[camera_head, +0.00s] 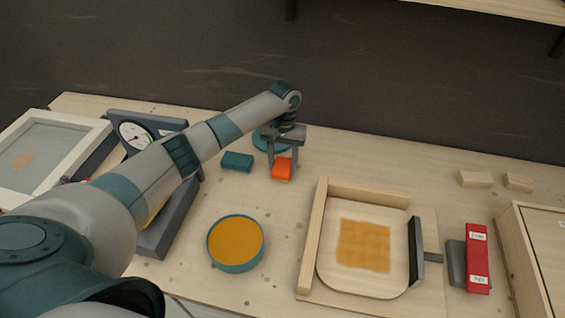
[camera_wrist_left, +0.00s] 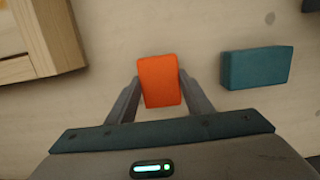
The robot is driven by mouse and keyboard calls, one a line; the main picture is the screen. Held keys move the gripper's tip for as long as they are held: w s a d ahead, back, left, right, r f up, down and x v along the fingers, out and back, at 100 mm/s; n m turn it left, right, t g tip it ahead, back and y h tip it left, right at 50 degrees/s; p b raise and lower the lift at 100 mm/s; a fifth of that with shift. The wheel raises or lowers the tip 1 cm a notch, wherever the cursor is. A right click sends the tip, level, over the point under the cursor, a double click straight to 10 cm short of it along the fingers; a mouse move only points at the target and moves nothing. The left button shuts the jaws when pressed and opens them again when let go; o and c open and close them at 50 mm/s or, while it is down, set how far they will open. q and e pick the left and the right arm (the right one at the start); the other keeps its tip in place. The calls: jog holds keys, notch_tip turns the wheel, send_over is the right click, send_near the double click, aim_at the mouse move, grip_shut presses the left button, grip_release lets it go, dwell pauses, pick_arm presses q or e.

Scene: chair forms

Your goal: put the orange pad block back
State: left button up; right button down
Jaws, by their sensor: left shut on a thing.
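The orange pad block (camera_head: 282,170) is between the fingers of my left gripper (camera_head: 282,168), near the back of the table. In the left wrist view the block (camera_wrist_left: 159,80) sits upright between the two fingertips (camera_wrist_left: 160,85), which close on its sides. I cannot tell whether the block touches the table. A teal block (camera_head: 237,161) lies just left of it; in the left wrist view this block (camera_wrist_left: 256,68) is to the right. A round teal piece (camera_head: 262,141) is partly hidden behind my gripper. My right gripper is not in view.
A teal bowl of orange material (camera_head: 236,243) stands in front. A wooden frame (camera_head: 318,225) with an orange square patch (camera_head: 363,246) is to the right. A red block (camera_head: 477,258), small wooden blocks (camera_head: 475,179) and a dial scale (camera_head: 136,134) are also on the table.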

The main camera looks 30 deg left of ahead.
aim_at(284, 162)
pick_arm(q)
jog(key=shift+f, duration=0.1)
jog(key=o, duration=1)
notch_tip(284, 162, up, 12)
jog(key=w+b, duration=0.1)
jog(key=b, duration=0.2)
jog(key=shift+w+a, duration=0.15)
jog(key=shift+w, duration=0.05)
